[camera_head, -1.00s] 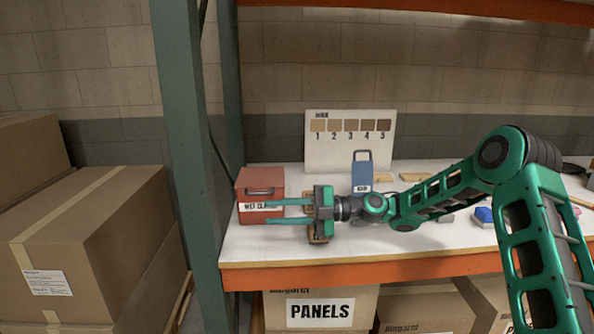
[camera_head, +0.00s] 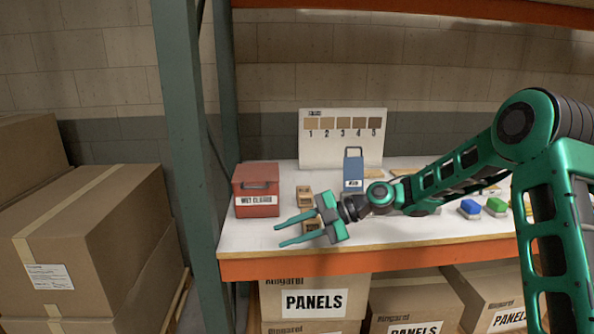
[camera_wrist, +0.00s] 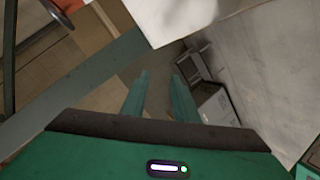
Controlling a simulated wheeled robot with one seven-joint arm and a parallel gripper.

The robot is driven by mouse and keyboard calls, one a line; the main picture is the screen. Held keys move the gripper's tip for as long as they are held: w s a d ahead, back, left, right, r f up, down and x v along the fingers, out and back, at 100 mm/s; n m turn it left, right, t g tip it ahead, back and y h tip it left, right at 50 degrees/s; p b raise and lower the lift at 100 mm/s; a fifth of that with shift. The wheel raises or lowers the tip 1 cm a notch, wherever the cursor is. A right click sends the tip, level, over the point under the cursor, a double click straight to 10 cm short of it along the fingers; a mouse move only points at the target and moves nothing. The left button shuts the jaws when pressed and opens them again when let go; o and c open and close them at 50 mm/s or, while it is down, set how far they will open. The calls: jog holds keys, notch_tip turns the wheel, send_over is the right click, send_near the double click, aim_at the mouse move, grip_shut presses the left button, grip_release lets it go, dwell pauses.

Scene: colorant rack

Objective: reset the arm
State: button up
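My gripper (camera_head: 281,234) is at the end of my green arm, over the front left part of the white shelf top (camera_head: 385,232). Its two fingers point left and stand apart with nothing between them. In the wrist view the fingers (camera_wrist: 158,92) are also apart and empty. Small brown wooden blocks (camera_head: 304,196) stand just behind and beside the gripper; one is partly hidden by it. A red box (camera_head: 256,183) with a white label stands behind the gripper to the left.
A blue box (camera_head: 353,171) and a colour chart board (camera_head: 341,137) stand at the back. A green upright post (camera_head: 183,130) rises left of the shelf. Cardboard boxes (camera_head: 95,235) are stacked beyond it.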

jog(key=s+d+f+m+t+h, duration=0.1)
jog(key=s+d+m+h, duration=0.3)
jog(key=d, duration=0.5)
jog(key=s+d+m+h, duration=0.3)
jog(key=d+m, duration=0.4)
jog(key=d, duration=0.2)
jog(key=s+d+f+m+t+h, duration=0.1)
jog(key=s+d+m+h, duration=0.3)
jog(key=d, duration=0.5)
jog(key=s+d+m, duration=0.5)
jog(key=s+m, duration=0.1)
jog(key=s, duration=0.3)
jog(key=s+d+r+m+g+h, duration=0.1)
jog(key=s+d+m, duration=0.4)
jog(key=s+m, duration=0.2)
jog(key=s+d+m+h, duration=0.1)
jog(key=s+d+m, duration=0.5)
jog(key=s, duration=0.5)
jog(key=shift+r+m+g, duration=0.25)
jog(key=shift+m+g, duration=0.05)
jog(key=shift+g, duration=0.1)
